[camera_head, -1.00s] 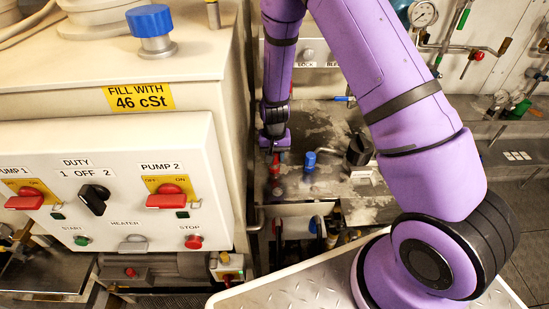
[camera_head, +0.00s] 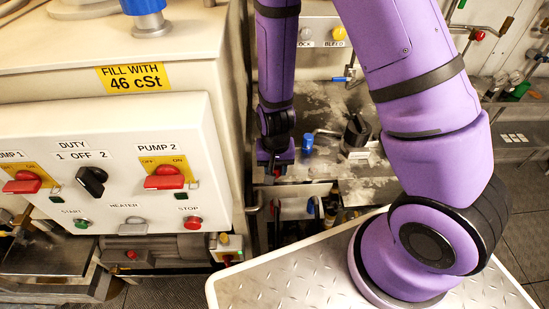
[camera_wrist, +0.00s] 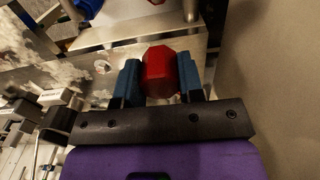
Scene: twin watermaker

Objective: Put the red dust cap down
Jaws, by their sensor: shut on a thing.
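My gripper (camera_wrist: 160,80) is shut on the red dust cap (camera_wrist: 160,70), which sits between its two blue fingers in the wrist view. In the head view my gripper (camera_head: 275,168) points down over the front part of the metal bench (camera_head: 330,186), left of a blue-topped fitting (camera_head: 307,143). Only a small bit of red shows there under the fingers. I cannot tell whether the cap touches a surface; its underside is hidden.
The cream cabinet with the switch panel (camera_head: 110,125) stands close at the left of my gripper. A black knob (camera_head: 356,130) stands to the right on the bench. Pipes and fittings hang below the bench edge. Worn bare metal lies between the fittings.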

